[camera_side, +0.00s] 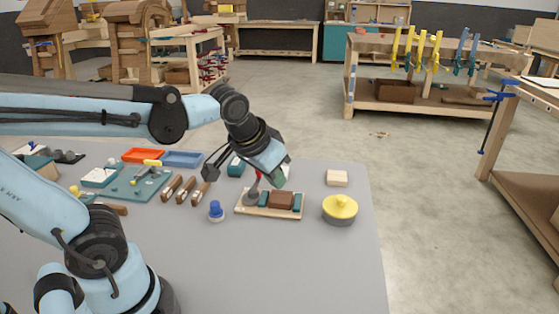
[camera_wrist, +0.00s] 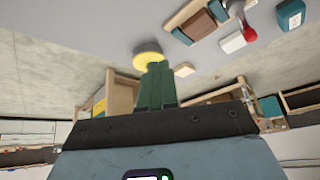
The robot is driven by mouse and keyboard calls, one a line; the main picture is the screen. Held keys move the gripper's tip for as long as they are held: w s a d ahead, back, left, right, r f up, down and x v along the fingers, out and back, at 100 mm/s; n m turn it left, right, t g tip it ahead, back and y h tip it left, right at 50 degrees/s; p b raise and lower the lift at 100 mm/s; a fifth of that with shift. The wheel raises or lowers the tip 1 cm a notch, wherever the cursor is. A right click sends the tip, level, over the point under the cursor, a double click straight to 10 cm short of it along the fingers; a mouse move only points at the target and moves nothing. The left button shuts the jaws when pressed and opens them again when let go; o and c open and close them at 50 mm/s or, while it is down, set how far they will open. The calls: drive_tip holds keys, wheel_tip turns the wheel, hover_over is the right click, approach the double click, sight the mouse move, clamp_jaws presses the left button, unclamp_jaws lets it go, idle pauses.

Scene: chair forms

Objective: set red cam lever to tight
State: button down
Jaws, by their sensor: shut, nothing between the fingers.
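The red cam lever (camera_side: 257,182) stands near the left end of a small wooden base board (camera_side: 270,213), its red part raised above a dark grey foot. A brown block (camera_side: 282,200) sits between teal pieces on the same board. In the wrist view the lever's red knob (camera_wrist: 250,34) shows at upper right, beside the board (camera_wrist: 184,13). My gripper (camera_side: 284,181) is above and behind the board, to the right of the lever. Its green fingers (camera_wrist: 157,66) are together and empty, apart from the knob. The lever's exact angle is hard to read.
A yellow-topped round container (camera_side: 340,207) and a pale wooden block (camera_side: 337,178) stand right of the board. A blue-topped piece (camera_side: 216,211) and several wood-handled tools (camera_side: 187,190) lie left. A teal box (camera_side: 236,166) stands behind. The table's front right is clear.

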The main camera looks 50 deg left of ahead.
sight(256, 181)
drive_tip(key=w+a+f+n+g+y, duration=0.1)
drive_tip(key=w+a+n+g+y, duration=0.2)
drive_tip(key=w, duration=0.4)
drive_tip(key=w+a+f+n+g+y, duration=0.2)
drive_tip(key=w+a+n+g+y, duration=0.1)
drive_tip(key=w+a+n, duration=0.3)
drive_tip(key=shift+w+a+g, duration=0.2)
drive_tip(key=shift+w+g, duration=0.1)
drive_tip(key=shift+w, duration=0.6)
drive_tip(key=shift+a, duration=0.1)
drive_tip(key=x, duration=0.9)
drive_tip(key=shift+a+f, duration=0.2)
drive_tip(key=shift+s+a+f, duration=0.1)
drive_tip(key=shift+s+a, duration=1)
drive_tip(key=shift+a, duration=0.05)
drive_tip(key=shift+s+a, duration=0.3)
drive_tip(key=shift+a, duration=0.05)
